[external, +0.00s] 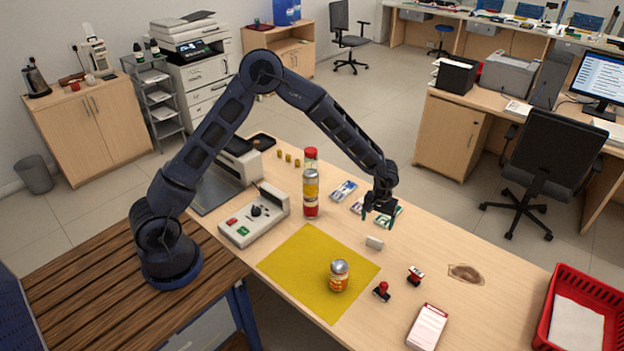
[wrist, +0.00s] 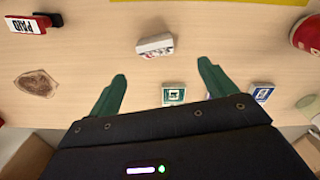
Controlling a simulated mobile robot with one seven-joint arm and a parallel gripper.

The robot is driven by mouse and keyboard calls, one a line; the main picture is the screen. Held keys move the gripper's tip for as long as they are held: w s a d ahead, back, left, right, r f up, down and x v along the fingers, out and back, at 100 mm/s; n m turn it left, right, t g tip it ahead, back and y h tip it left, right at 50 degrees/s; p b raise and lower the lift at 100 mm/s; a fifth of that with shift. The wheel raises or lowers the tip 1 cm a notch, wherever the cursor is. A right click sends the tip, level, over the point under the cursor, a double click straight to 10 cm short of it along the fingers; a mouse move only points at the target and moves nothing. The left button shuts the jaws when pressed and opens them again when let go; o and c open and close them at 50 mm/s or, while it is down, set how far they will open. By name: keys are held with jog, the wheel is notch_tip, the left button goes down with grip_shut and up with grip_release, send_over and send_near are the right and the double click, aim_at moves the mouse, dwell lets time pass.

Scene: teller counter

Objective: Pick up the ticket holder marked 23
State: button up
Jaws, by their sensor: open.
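My gripper (external: 378,217) hangs above the counter, slightly beyond the block. In the wrist view my gripper (wrist: 162,72) shows two green fingers spread apart, with nothing between them. The block lies ahead of the fingertips, apart from them.
Small cards or packs (external: 343,190) lie behind, partly hidden by my gripper. A red-capped bottle (external: 311,180) stands left. A jar (external: 338,275) stands on the yellow mat (external: 298,262). Two stamps (external: 415,275) (external: 382,291), a brown stain (external: 466,273) and a red basket (external: 545,328) are to the right.

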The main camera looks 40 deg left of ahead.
aim_at(376, 240)
notch_tip(376, 240, down, 6)
jog(key=shift+r, duration=0.2)
jog(key=shift+d+f, duration=0.2)
jog(key=shift+f, duration=1.1)
jog(key=shift+d+f, duration=0.15)
jog(key=shift+f, duration=1.15)
jog(key=c, duration=1.1)
jog(key=shift+r, duration=0.1)
